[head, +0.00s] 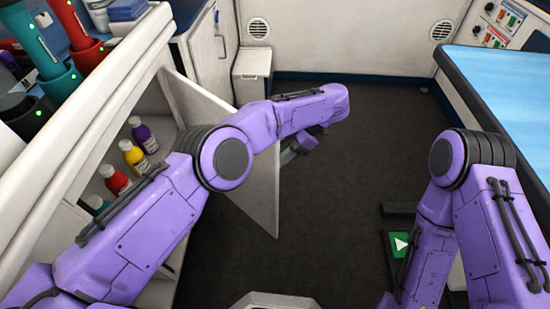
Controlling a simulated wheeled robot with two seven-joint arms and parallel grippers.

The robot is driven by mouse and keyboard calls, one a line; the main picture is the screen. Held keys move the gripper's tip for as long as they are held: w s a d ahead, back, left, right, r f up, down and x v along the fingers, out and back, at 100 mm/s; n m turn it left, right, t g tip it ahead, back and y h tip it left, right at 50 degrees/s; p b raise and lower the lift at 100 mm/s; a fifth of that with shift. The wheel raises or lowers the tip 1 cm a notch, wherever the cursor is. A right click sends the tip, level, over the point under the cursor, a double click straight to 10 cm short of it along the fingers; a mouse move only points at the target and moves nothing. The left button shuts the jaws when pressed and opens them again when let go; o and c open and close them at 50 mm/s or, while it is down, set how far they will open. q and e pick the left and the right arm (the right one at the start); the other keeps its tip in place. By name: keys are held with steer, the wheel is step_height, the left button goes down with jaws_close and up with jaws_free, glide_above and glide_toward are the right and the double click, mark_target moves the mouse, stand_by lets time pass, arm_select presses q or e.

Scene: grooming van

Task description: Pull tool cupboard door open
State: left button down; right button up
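The tool cupboard (152,97) is on the left under a white countertop. Its pale door (258,195) stands swung out over the dark floor, leaving the inside in view. Several coloured bottles stand inside, among them a purple one (144,135), a yellow one (133,154) and a red one (114,180). My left arm crosses in front of the door and hides its middle. My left gripper (290,152) is partly hidden under my forearm, close to the door's free edge. I cannot tell whether it touches the door or how its fingers stand.
Red and teal holders with tools (62,82) stand on the countertop at upper left. A white bin (252,76) stands at the back. A blue-topped table (500,80) is on the right. A green pad with a white arrow (399,244) lies low right. The middle floor is clear.

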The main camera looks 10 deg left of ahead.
arm_select(q)
steer(key=shift+w+a+r, duration=0.2)
steer(key=shift+w+a, duration=0.3)
arm_select(e)
steer(key=shift+w, duration=0.1)
arm_select(q)
steer(key=c, duration=0.9)
jaws_free()
steer(key=shift+o, duration=0.7)
steer(key=shift+a+f, duration=0.15)
steer(key=shift+d, duration=0.25)
arm_select(e)
steer(key=shift+w+a, duration=0.1)
steer(key=shift+a, duration=0.05)
arm_select(q)
steer(key=shift+s, duration=0.1)
arm_select(e)
steer(key=shift+r, duration=0.15)
